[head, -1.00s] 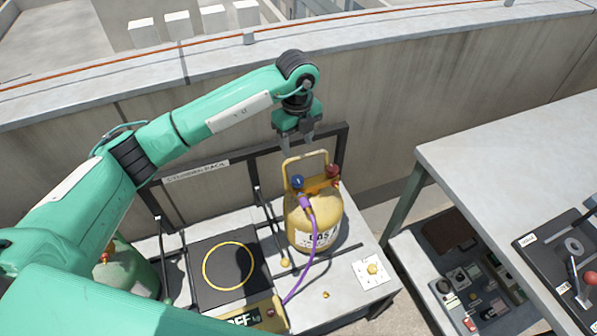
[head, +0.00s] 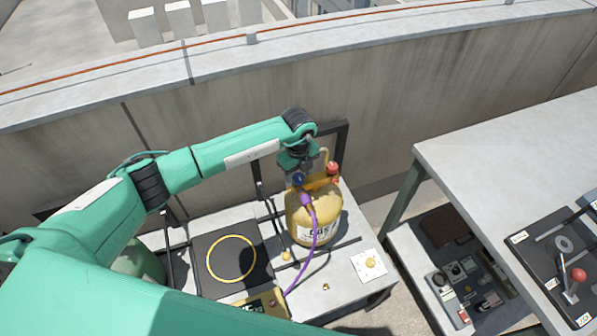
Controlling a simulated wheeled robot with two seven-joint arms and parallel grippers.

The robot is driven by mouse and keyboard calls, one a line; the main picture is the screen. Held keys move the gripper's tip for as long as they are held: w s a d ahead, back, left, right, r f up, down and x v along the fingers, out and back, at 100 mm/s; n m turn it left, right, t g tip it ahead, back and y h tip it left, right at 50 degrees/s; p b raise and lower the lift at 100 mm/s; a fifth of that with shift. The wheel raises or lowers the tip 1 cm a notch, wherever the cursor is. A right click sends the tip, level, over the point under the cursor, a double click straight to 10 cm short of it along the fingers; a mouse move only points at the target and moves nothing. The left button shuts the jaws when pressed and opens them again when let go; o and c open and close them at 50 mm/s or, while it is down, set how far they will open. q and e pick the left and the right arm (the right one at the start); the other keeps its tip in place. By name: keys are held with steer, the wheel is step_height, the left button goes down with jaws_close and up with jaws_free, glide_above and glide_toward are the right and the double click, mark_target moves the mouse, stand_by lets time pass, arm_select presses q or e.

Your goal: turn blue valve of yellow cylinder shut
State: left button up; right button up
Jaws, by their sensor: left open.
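The yellow cylinder (head: 302,217) stands upright on the light bench. Its blue valve (head: 298,180) is at the top left of the cylinder, and a red valve (head: 333,168) is at the top right. A purple hose (head: 313,236) runs from the cylinder's top down to the scale. My left gripper (head: 301,172) points down at the blue valve from above and behind. Its fingers are open, small and partly hidden. I cannot tell whether they touch the valve. My right gripper is not in view.
A black scale plate with a yellow ring (head: 231,258) lies left of the cylinder. A green cylinder (head: 138,262) is partly hidden by my arm. A white plate with a brass fitting (head: 369,265) lies to the right. A grey table (head: 500,150) stands farther right, and a wall (head: 400,110) rises behind.

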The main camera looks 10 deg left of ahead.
arm_select(q)
steer(key=c, duration=1)
steer(key=shift+o, duration=0.2)
